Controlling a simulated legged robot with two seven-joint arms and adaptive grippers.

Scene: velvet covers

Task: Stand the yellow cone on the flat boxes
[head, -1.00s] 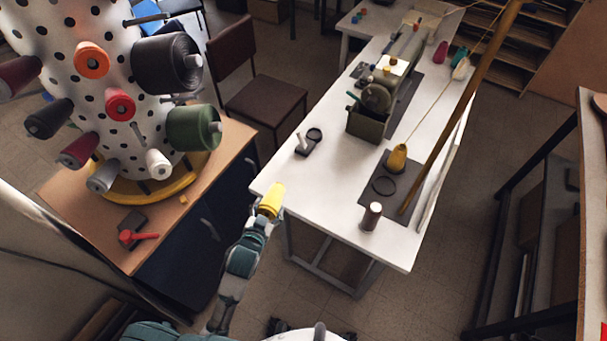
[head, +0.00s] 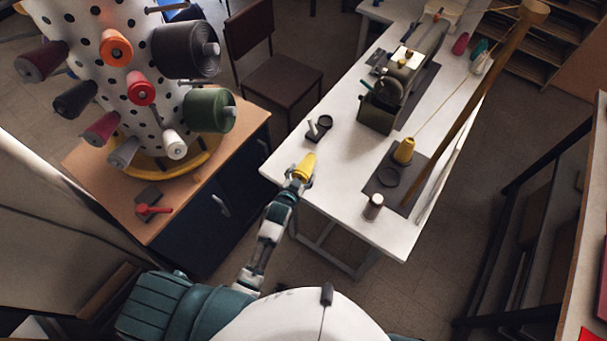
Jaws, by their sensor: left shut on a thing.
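My left gripper (head: 301,181) is shut on a yellow cone (head: 305,166). The cone is tilted, and in the picture it overlaps the near left edge of the white table (head: 335,182). I cannot tell how high it is above the top. I cannot make out the flat boxes for sure. My right gripper is not in view.
A dark stand with a short peg (head: 314,130) is just beyond the held cone. A brown spool (head: 373,206) stands near the table's front. A wooden pole (head: 470,105) rises at the right. A spool-covered white drum (head: 95,75) stands on the left cabinet. A shelf (head: 580,270) edges the right.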

